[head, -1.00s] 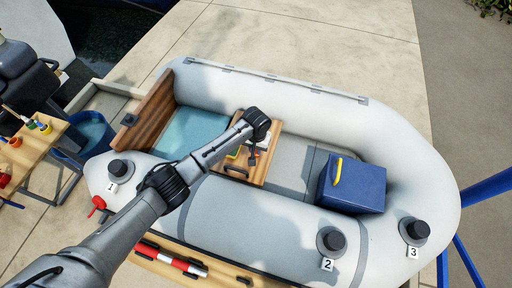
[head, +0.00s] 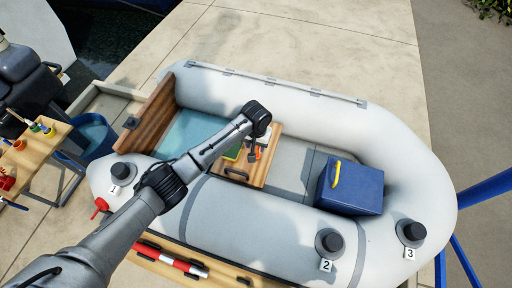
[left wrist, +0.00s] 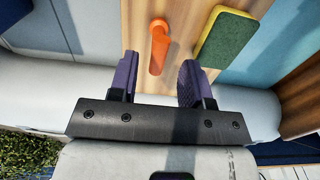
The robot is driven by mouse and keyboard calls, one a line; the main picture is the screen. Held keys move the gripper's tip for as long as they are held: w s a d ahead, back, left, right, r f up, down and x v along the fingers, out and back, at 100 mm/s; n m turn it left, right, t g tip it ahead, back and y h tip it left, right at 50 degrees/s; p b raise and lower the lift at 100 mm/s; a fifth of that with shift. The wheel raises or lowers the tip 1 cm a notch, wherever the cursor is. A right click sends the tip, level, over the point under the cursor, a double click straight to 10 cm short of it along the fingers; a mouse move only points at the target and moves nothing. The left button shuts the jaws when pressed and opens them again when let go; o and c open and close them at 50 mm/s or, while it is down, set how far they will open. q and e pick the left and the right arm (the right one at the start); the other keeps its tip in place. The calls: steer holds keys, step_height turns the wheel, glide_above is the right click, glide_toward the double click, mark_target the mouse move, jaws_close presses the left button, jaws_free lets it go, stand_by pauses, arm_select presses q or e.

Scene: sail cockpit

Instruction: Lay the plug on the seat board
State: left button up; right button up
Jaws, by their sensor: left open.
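The seat board (head: 255,177) is a light wooden plank across the grey inflatable boat. An orange piece with a round end, which I take for the plug (left wrist: 158,48), lies on the board in the left wrist view. A bit of its orange shows in the head view (head: 258,153), beside my gripper. My left gripper (left wrist: 156,78) is open, its two dark purple fingers apart and empty. In the head view the left gripper (head: 251,156) hangs over the board, partly hidden by my wrist. My right gripper is not in view.
A green and yellow sponge (left wrist: 228,40) lies on the board right of the plug. A blue box (head: 350,190) with a yellow handle stands in the boat to the right. A brown wooden transom (head: 150,115) and a blue floor area lie left.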

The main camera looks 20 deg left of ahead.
arm_select(q)
step_height(320, 180, up, 7)
steer(key=p, duration=0.1)
steer(key=shift+p, duration=0.4)
steer(key=shift+s, duration=0.1)
